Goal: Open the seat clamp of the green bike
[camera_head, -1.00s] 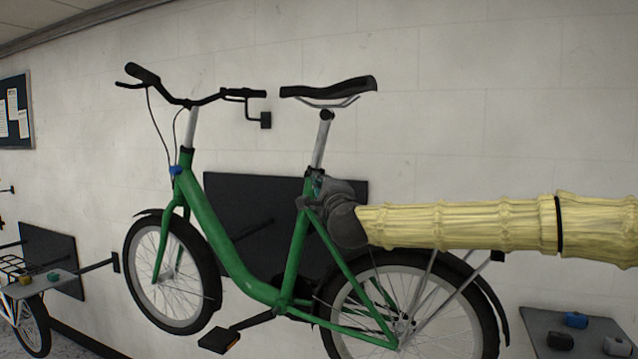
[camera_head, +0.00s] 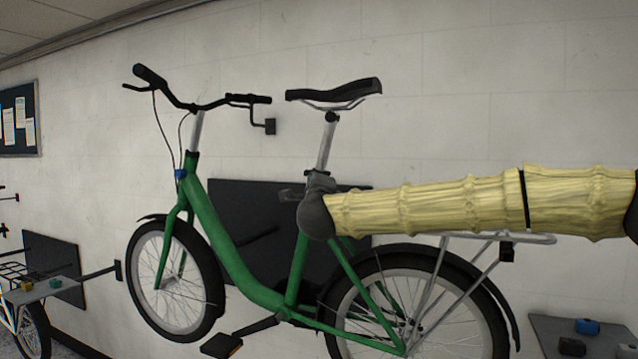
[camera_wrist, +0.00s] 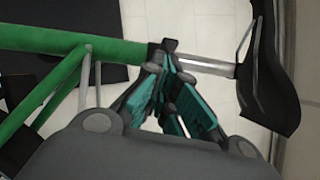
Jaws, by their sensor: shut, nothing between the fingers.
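The green bike (camera_head: 222,235) is held up against the wall, its black saddle (camera_head: 335,92) on a silver seat post (camera_head: 325,148). In the wrist view the dark seat clamp (camera_wrist: 162,47) sits where the green tube meets the silver post. My gripper (camera_wrist: 172,72) has its teal-padded fingers just below the clamp in that picture. The fingers are shut with nothing held. Whether they touch the clamp, and how its lever stands, I cannot tell.
A rear rack (camera_head: 480,238) lies below my arm. A dark panel (camera_head: 225,200) is behind the frame. A grey shelf (camera_head: 552,338) with small blocks is at lower right. Another bike's wheel (camera_head: 33,330) shows at far left. The wall above my arm is clear.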

